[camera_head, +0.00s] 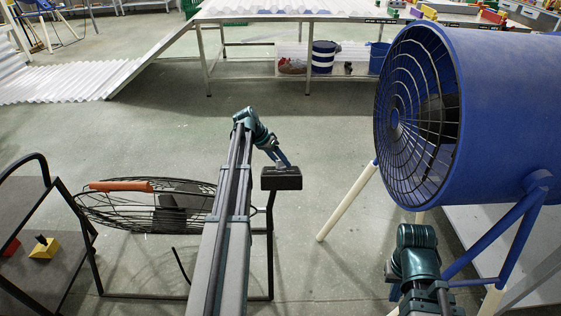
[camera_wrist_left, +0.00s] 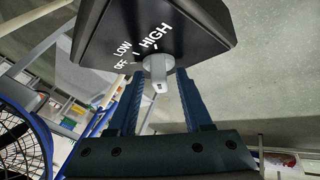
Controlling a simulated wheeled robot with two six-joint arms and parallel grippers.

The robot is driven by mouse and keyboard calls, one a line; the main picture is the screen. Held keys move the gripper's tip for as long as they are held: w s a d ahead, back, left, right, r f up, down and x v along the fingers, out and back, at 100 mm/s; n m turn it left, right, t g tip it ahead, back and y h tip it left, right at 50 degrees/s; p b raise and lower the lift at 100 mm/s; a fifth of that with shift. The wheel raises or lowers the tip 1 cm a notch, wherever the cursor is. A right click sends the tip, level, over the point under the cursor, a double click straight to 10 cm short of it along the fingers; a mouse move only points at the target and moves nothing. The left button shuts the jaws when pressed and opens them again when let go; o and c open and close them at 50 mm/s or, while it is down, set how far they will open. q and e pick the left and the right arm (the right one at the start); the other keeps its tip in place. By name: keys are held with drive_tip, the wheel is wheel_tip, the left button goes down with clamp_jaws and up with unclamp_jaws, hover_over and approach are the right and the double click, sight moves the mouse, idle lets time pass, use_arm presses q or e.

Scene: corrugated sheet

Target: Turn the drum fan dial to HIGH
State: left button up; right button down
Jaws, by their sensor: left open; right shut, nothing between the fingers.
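The dial (camera_wrist_left: 158,70) is a light grey knob on the underside, as pictured, of a black control box (camera_wrist_left: 110,30) with white OFF, LOW and HIGH marks. Which mark the knob points to is unclear. My left gripper (camera_wrist_left: 158,92) is open, with a finger on each side of the knob; contact cannot be made out. In the head view my left gripper (camera_head: 284,162) is just above the black box (camera_head: 281,181), which hides the dial. The blue drum fan (camera_head: 510,100) stands at the right. My right arm shows at the lower right, but its gripper is out of sight.
A black wire fan (camera_head: 100,209) lies in a dark frame at the left, beside a dark cart (camera_head: 40,240) holding a yellow block. White legs (camera_head: 350,198) stand under the drum fan. A table (camera_head: 300,17) is at the back. The middle floor is clear.

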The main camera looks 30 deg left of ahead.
use_arm(q)
drive_tip(key=p+v, duration=1.2)
drive_tip(key=v, duration=0.1)
drive_tip(key=shift+a+r, duration=0.15)
drive_tip(key=shift+r, duration=0.25)
